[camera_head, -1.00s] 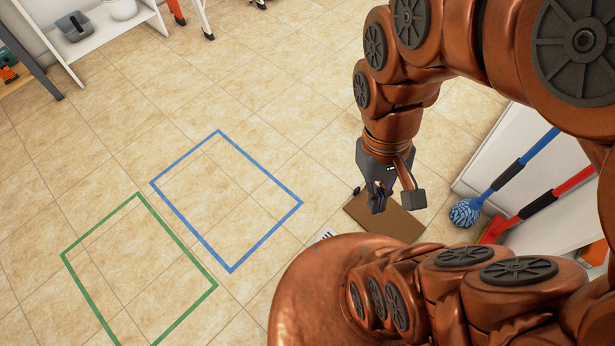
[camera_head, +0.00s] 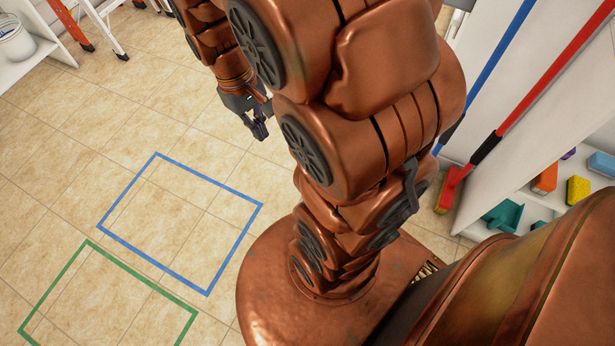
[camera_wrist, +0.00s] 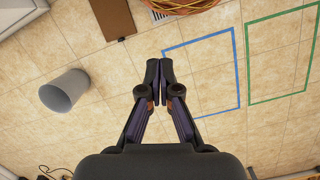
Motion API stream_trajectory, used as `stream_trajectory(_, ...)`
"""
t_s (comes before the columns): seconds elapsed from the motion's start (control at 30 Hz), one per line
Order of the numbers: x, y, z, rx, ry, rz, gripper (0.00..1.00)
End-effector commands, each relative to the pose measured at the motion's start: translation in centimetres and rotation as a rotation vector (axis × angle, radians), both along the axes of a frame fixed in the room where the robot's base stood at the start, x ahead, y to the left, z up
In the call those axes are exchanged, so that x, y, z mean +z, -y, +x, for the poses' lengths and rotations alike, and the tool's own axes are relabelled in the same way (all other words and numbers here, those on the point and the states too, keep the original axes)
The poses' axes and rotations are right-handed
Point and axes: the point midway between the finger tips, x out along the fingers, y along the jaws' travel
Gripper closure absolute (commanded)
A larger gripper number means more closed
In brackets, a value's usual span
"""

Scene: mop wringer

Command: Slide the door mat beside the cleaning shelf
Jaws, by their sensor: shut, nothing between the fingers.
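The door mat, a flat brown rectangle (camera_wrist: 113,18), lies on the tiled floor at the top of the wrist view. In the head view my arm hides it. The cleaning shelf (camera_head: 480,190) is a white unit at the right of the head view, with sponges and a teal dustpan on it. My gripper (camera_head: 262,132) is above the floor beyond the blue outline, shut and empty. In the wrist view its fingertips (camera_wrist: 159,70) meet over bare tiles, apart from the mat.
Blue (camera_head: 157,155) and green (camera_head: 88,243) outlines mark clear floor. A blue-handled tool and a red broom (camera_head: 450,190) lean by the shelf. A white bucket (camera_head: 14,40) sits on another shelf at the far left.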

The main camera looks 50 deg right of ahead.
Motion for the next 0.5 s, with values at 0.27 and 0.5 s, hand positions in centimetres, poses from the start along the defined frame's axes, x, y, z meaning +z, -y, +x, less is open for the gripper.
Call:
stream_trajectory(0.27,-6.5,5.6,5.6,0.017,0.008,-0.022,1.0)
stream_trajectory(0.5,-12.8,10.5,9.3,0.052,0.018,-0.035,1.0)
